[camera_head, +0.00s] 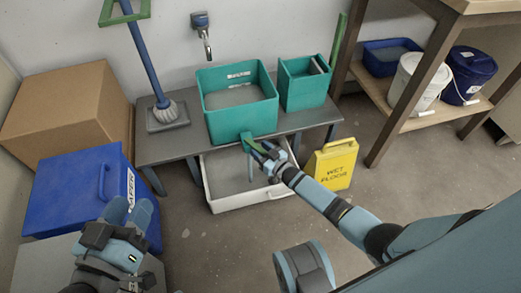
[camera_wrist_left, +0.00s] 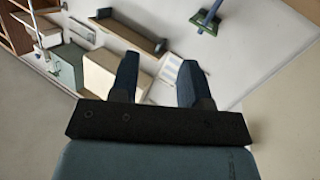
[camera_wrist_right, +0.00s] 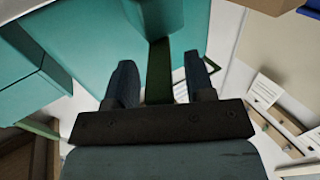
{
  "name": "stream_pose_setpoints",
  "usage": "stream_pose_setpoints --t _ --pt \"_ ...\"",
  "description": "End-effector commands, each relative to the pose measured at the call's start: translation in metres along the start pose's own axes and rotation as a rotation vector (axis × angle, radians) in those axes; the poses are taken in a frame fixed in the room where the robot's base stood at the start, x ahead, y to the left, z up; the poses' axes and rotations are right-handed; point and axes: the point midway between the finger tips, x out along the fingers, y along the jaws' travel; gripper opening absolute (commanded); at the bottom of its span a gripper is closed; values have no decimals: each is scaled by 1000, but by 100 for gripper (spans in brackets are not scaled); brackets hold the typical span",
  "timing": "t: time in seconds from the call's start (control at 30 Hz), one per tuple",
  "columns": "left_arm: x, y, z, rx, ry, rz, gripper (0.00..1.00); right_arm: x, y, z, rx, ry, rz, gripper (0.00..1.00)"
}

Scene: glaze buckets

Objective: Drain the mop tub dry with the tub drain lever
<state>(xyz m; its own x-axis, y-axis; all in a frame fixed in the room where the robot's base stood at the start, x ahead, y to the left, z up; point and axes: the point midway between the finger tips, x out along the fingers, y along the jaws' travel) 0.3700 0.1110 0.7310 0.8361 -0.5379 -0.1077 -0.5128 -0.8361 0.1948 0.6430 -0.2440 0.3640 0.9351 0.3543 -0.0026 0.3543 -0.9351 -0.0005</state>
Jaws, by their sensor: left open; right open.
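The teal mop tub (camera_head: 213,122) stands on a low grey bench and holds grey liquid. Its green drain lever (camera_head: 247,141) sticks out at the front, low on the wall. My right gripper (camera_head: 262,152) is at the lever. In the right wrist view the dark green lever (camera_wrist_right: 159,72) lies between the open fingers of my right gripper (camera_wrist_right: 163,78); I cannot tell whether they touch it. A thin vertical strip (camera_head: 250,168) shows below the lever, perhaps liquid. A white basin (camera_head: 226,207) stands underneath. My left gripper (camera_head: 130,212) is open and empty; its fingers show in the left wrist view (camera_wrist_left: 159,75).
A smaller teal box (camera_head: 303,92) and a mop (camera_head: 165,114) stand on the bench (camera_head: 170,150). A yellow wet floor sign (camera_head: 334,165) is right of the basin. A blue bin (camera_head: 75,190) and cardboard box (camera_head: 70,112) are left. A tap (camera_head: 203,35) is on the wall.

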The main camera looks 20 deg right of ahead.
Motion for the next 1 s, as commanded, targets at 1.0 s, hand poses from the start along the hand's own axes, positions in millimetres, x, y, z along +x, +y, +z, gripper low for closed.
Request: stream_pose_setpoints --t 1.0 --pt "-10 9 -63 -9 204 -26 43 -131 0 -2 0 1 0 49"
